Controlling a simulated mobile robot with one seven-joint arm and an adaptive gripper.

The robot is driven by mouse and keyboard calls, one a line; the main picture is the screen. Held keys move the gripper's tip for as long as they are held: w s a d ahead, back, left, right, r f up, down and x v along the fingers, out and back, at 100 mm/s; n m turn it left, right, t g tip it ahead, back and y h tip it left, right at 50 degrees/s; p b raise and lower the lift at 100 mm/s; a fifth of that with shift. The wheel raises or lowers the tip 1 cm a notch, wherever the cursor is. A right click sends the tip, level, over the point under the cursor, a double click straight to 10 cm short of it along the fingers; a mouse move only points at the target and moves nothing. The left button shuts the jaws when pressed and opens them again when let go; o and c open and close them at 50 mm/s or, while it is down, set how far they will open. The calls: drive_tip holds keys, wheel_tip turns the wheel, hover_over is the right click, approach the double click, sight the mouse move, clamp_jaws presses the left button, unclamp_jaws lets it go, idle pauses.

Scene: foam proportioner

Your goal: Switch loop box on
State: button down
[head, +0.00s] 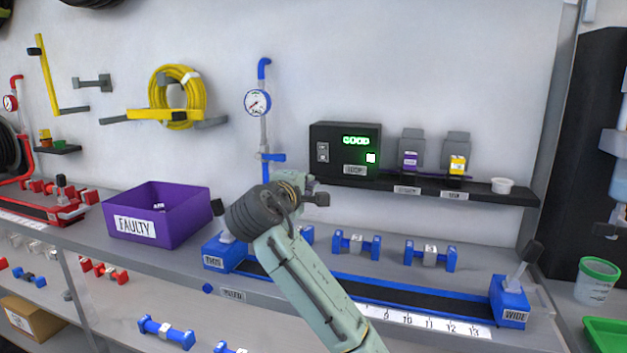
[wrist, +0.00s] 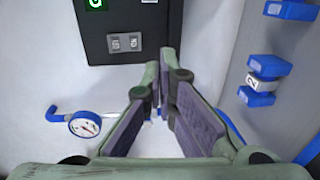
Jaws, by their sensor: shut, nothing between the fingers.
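The loop box (head: 345,140) is a black box with a LOOP label on the back wall shelf. Its green display (head: 356,140) and a small square light (head: 371,158) are lit. A grey rocker switch (head: 323,152) is on the left of its face. In the wrist view the box (wrist: 160,15) fills the top, with the switch (wrist: 125,43) near its edge, just beyond and left of my fingertips. My gripper (head: 308,185) is below and left of the box; in the wrist view its fingers (wrist: 160,65) are shut and empty. I cannot tell whether they touch the box.
A pressure gauge (head: 257,102) on a blue pipe is left of the box. A purple FAULTY bin (head: 190,215) and blue fittings (head: 356,245) are on the bench below.

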drive_tip(key=shift+f+b+v, duration=0.2)
drive_tip(key=shift+v, duration=0.85)
drive_tip(key=shift+f+b+v, duration=0.15)
drive_tip(key=shift+v, duration=0.9)
